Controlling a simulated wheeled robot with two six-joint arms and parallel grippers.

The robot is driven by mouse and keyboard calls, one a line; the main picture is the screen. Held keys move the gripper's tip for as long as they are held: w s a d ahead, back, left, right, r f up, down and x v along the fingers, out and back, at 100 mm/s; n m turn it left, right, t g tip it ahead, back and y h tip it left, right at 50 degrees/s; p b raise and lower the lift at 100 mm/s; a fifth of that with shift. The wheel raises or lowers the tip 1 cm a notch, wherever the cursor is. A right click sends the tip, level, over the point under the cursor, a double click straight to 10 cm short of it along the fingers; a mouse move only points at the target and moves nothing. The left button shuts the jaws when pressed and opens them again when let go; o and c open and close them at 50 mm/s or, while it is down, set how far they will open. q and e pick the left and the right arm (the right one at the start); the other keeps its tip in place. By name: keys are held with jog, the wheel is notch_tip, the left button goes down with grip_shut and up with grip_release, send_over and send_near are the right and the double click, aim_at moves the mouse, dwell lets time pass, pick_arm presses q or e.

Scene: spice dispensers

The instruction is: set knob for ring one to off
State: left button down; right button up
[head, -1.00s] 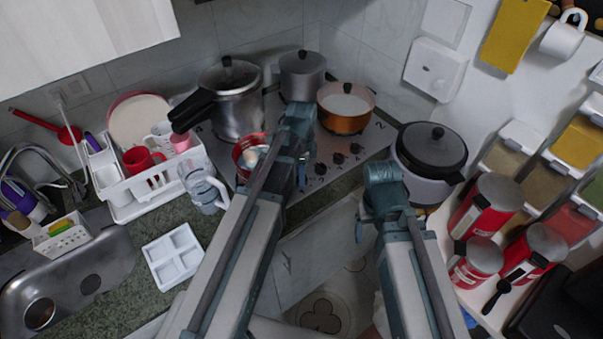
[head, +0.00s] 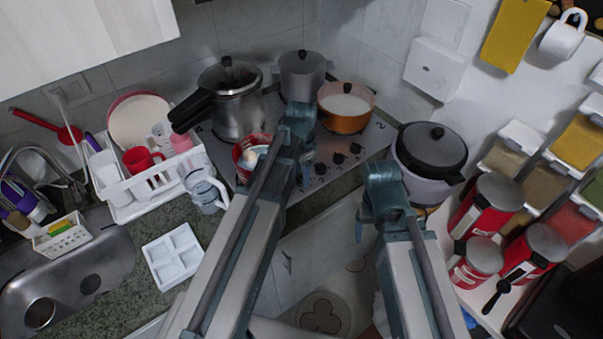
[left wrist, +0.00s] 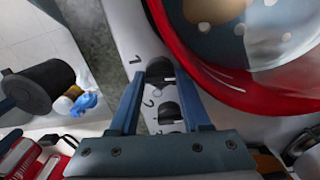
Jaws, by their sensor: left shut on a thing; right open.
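The stove (head: 300,150) stands in the corner with a row of black knobs along its front edge. My left gripper (left wrist: 160,82) is shut on the knob for ring one (left wrist: 160,68), which lies between its fingers beside the printed "1" in the left wrist view. In the head view my left gripper (head: 306,178) reaches down at the front edge and hides this knob. A second knob (left wrist: 168,112) shows just below. Other knobs (head: 338,158) show to the right. My right gripper (head: 363,232) hangs low before the counter, open, its fingers barely visible.
A red pot (left wrist: 190,62) stands close beside my left gripper. A pressure cooker (head: 232,105), a grey pot (head: 302,75) and a copper pot (head: 345,112) stand on the stove. A rice cooker (head: 430,155) is at its right. A glass jug (head: 205,190) stands left.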

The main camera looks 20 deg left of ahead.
aim_at(301, 176)
dwell(0.3)
pick_arm(q)
jog(key=shift+c, duration=1.8)
grip_release()
jog(key=shift+r, duration=0.1)
notch_tip(301, 176, up, 14)
jog(key=p, duration=1.3)
jog(key=shift+f+p, duration=0.2)
jog(key=shift+p, duration=0.2)
